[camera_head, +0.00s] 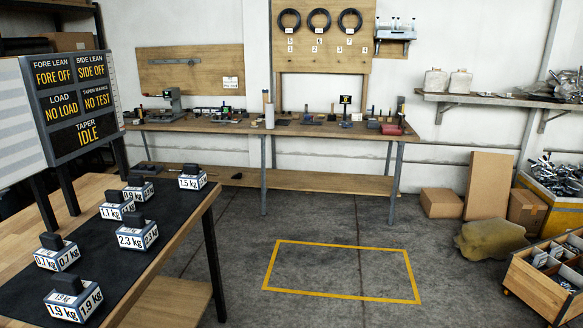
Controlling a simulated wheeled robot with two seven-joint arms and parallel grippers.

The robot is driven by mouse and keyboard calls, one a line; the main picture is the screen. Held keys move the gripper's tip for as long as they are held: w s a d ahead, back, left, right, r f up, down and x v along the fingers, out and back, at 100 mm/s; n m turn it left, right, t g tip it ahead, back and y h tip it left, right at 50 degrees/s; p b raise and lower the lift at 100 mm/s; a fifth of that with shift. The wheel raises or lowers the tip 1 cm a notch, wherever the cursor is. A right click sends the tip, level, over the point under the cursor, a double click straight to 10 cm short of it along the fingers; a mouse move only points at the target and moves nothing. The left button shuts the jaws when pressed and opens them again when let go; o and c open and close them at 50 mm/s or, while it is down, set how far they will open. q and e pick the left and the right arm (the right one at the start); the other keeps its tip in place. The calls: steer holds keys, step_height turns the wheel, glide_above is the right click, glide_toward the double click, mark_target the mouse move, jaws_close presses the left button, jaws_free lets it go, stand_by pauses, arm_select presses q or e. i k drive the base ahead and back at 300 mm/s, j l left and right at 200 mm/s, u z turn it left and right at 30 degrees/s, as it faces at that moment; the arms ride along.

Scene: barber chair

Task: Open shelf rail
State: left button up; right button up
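I cannot make out a shelf rail or a barber chair in the head view. A small wall rack (396,35) with bottles is at the upper right of the pegboard. A long wooden workbench (240,128) along the back wall has a lower shelf (290,183). Neither of my grippers is in view.
A near table with a black mat (95,262) holds several labelled weights (137,236) at the left. A display board (76,100) stands behind it. A yellow floor rectangle (345,296) encloses clear floor. Boxes (487,185), a sack (490,241) and a wooden crate (535,290) crowd the right.

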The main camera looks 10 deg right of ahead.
mark_target(381, 34)
steer(key=i+l+z, duration=0.35)
steer(key=i, duration=0.35)
steer(key=i+j+z, duration=0.1)
steer(key=i+z, duration=0.2)
steer(key=i, duration=3.3)
steer(key=i+z, duration=0.2)
steer(key=i, duration=0.35)
steer(key=i+j+z, duration=0.2)
steer(key=i, duration=0.3)
